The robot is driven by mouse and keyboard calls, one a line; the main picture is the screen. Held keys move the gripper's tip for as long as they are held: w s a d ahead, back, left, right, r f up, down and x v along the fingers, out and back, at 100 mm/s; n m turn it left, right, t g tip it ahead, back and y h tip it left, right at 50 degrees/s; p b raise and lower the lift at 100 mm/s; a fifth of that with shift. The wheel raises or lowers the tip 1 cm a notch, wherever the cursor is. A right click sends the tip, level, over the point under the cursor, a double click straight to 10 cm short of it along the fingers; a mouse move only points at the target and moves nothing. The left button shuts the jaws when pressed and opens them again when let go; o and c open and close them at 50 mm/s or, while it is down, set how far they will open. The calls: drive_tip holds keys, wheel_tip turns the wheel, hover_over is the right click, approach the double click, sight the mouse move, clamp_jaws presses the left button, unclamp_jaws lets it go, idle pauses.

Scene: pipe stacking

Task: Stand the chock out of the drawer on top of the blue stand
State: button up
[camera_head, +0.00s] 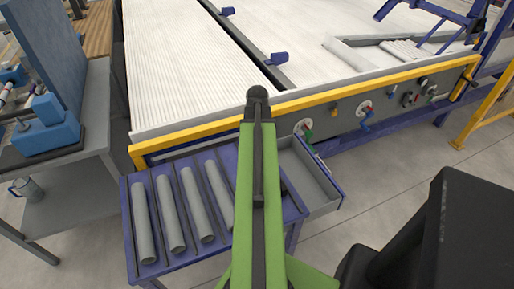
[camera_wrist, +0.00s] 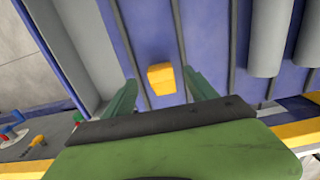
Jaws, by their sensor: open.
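The yellow chock (camera_wrist: 161,79) is on the blue top of the stand (camera_wrist: 150,25), between two dark rails. It looks upright and small, with no contact to the fingers visible. My gripper (camera_wrist: 160,87) is open, with one green finger on each side of the chock and a gap to both. The open grey drawer (camera_head: 309,179) sticks out at the right side of the blue stand (camera_head: 133,226) and its visible part looks empty. The drawer also shows at the left of the wrist view (camera_wrist: 84,40). My arm hides the chock and gripper in the head view.
Several grey pipes (camera_head: 169,213) lie between rails on the left part of the stand; two pipe ends show in the wrist view (camera_wrist: 265,45). A yellow-edged conveyor (camera_head: 330,92) with a control panel stands behind. A grey bench (camera_head: 85,175) is at left.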

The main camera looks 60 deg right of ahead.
wheel_tip(320, 180, up, 13)
drive_tip(key=p, duration=1.1)
drive_tip(key=shift+r+p, duration=0.2)
drive_tip(key=shift+p, duration=0.2)
drive_tip(key=w+a+n, duration=0.6)
drive_tip(key=w+a, duration=1.4)
drive_tip(key=a, duration=0.1)
drive_tip(key=w+a, duration=0.2)
drive_tip(key=a, duration=1.2)
drive_tip(key=w+a+n, duration=0.1)
drive_tip(key=a, duration=1.3)
drive_tip(key=shift+w+a, duration=0.15)
drive_tip(key=shift+w, duration=0.25)
